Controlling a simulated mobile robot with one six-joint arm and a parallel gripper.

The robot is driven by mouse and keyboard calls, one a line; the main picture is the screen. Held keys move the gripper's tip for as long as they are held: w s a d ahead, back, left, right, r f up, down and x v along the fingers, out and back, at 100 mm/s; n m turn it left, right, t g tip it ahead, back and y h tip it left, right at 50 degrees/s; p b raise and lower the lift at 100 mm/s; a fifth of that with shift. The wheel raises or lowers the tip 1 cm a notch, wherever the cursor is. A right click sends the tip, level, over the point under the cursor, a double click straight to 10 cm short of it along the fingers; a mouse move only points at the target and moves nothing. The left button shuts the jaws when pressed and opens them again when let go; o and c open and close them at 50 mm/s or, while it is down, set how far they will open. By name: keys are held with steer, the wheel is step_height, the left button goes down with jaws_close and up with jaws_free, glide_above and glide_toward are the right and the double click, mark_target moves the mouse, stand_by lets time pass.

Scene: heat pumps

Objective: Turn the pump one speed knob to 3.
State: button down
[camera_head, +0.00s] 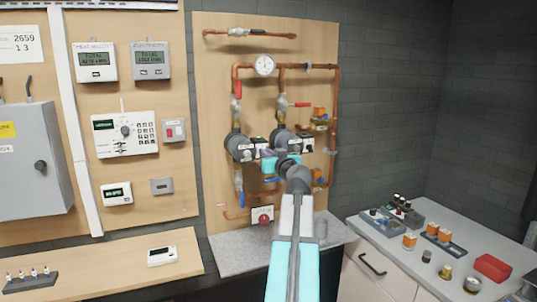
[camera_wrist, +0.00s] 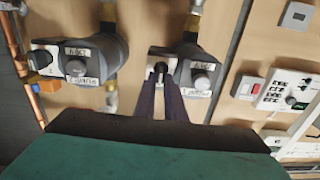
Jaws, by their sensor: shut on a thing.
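Two dark grey pumps with white control boxes hang in the copper pipework. The left pump (camera_head: 239,147) in the head view is the one nearer the controller; it shows right of centre in the wrist view (camera_wrist: 202,68), which is turned over. Its small black speed knob (camera_wrist: 160,68) is on the white box beside it. My gripper (camera_wrist: 160,80) is shut on this knob, one finger on each side. The knob's pointer and scale are too small and hidden to read.
The other pump (camera_head: 285,141) with its own knob (camera_wrist: 40,60) is close by. Copper pipes, a red-handled valve (camera_head: 298,104) and a gauge (camera_head: 264,65) surround the pumps. A grey shelf (camera_head: 235,246) juts out below. A side counter (camera_head: 400,262) with small items stands at right.

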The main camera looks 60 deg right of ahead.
steer(key=shift+s+f, duration=0.15)
steer(key=shift+s, duration=0.05)
steer(key=shift+s+d+f+m+b, duration=0.15)
steer(key=shift+m+b, duration=0.5)
steer(key=shift+m, duration=1.5)
steer(key=shift+s+d+f+m+b, duration=0.15)
steer(key=shift+m+b, duration=0.45)
steer(key=shift+m, duration=1.55)
steer(key=c, duration=1.8)
jaws_free()
steer(key=shift+s+r, duration=0.1)
steer(key=shift+r, duration=0.1)
steer(key=shift+a, duration=0.1)
